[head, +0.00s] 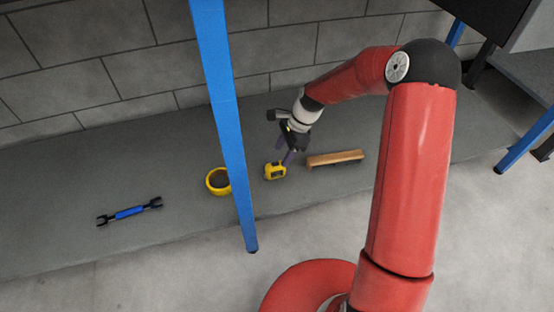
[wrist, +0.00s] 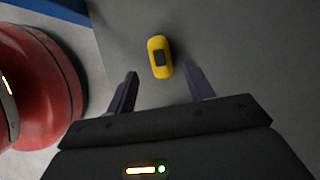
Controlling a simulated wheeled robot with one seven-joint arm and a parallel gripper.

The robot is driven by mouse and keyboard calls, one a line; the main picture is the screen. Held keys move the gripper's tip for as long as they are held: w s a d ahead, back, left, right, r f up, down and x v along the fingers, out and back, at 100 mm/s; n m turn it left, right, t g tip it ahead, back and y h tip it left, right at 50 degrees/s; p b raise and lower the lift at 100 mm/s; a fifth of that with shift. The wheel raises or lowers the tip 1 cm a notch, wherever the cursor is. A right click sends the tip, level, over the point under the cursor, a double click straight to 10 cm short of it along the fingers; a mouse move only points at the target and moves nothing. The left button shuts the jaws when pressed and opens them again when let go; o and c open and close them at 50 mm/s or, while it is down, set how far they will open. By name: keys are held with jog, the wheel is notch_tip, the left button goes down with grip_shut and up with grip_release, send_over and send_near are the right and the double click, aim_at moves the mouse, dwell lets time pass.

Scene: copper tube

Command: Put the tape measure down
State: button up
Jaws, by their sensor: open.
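The yellow tape measure (head: 275,171) with a dark patch rests on the grey ledge, between a yellow bowl and a wooden-topped brush. In the wrist view the tape measure (wrist: 160,57) lies just beyond my fingertips, roughly midway between them. My gripper (head: 285,155) is above and close to the tape measure in the head view. In the wrist view my gripper (wrist: 160,75) has its two dark fingers spread apart, with nothing between them. The tape measure looks apart from both fingers.
The yellow bowl (head: 217,181) sits left of the tape measure, partly behind a blue post (head: 225,110). The brush (head: 335,159) lies close on the right. A blue wrench-like tool (head: 129,212) lies far left. A block wall (head: 160,50) runs behind the ledge (head: 75,190).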

jog(key=shift+v, duration=1.75)
jog(key=s+d+r+n+t+h, duration=0.2)
jog(key=s+d+r+n, duration=0.25)
jog(key=s+r, duration=0.55)
jog(key=s+d+r+n+t+h, duration=0.2)
jog(key=s+d+r+n+t, duration=0.15)
jog(key=s+r+n, duration=0.6)
jog(key=s+d+r+t, duration=0.1)
jog(key=s+d+r, duration=0.2)
jog(key=s, duration=0.5)
jog(key=shift+d+r+n, duration=0.25)
jog(key=shift+r+n, duration=0.15)
jog(key=shift+r, duration=0.15)
jog(key=shift+s, duration=0.1)
notch_tip(320, 180, up, 10)
jog(key=p, duration=1)
jog(key=shift+p, duration=0.35)
jog(key=shift+r, duration=0.15)
